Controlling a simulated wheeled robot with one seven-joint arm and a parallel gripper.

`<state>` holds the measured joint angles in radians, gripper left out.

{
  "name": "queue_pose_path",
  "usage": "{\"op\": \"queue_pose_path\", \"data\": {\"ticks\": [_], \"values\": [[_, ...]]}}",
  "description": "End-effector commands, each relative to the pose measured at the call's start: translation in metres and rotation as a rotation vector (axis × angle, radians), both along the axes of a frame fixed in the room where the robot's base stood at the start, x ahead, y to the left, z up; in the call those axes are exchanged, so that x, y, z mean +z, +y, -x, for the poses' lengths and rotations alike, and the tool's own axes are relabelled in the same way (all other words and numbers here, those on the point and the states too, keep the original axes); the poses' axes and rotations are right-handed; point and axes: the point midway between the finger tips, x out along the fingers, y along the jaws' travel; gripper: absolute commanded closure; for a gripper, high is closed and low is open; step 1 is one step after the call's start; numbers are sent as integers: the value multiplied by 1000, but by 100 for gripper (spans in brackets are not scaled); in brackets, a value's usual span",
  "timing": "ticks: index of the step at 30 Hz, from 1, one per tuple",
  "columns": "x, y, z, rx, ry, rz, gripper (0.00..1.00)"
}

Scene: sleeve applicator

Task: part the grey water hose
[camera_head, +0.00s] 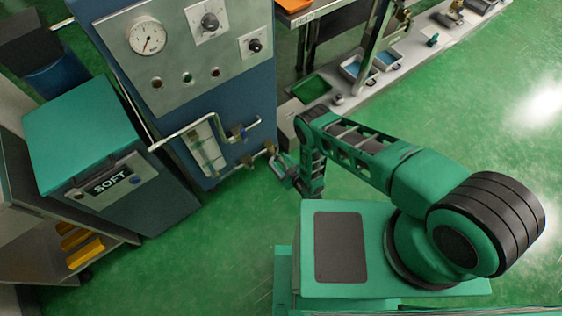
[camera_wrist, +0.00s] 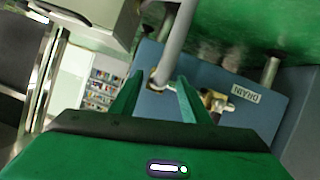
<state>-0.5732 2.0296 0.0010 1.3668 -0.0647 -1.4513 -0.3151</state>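In the wrist view, the grey hose (camera_wrist: 180,38) runs down from the top edge to a small brass-coloured fitting (camera_wrist: 158,84) on a blue panel. My gripper (camera_wrist: 160,76) is open, with its two green fingers apart. The hose's lower end shows in the gap between the fingertips, with space visible on both sides. I cannot tell whether the fingers reach around it or stop short of it. In the head view, my gripper (camera_head: 284,172) is at the lower right of the blue cabinet, beside its brass fittings (camera_head: 269,148). The hose is not clearly visible there.
A brass valve (camera_wrist: 216,103) and a DRAIN label (camera_wrist: 245,92) are right of the fitting. The cabinet (camera_head: 205,70) carries a gauge, knobs and pale pipes. A teal-topped SOFT box (camera_head: 85,130) stands left; a long bench (camera_head: 425,58) stands behind. Green floor is open around.

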Motion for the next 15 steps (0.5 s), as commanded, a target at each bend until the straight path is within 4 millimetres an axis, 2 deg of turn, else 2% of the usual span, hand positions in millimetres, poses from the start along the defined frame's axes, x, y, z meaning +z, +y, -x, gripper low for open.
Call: {"op": "queue_pose_path", "data": {"ticks": [8,15], "values": [[3,-4,7,0,0,1,58],[18,-25,40,2,3,2,58]]}}
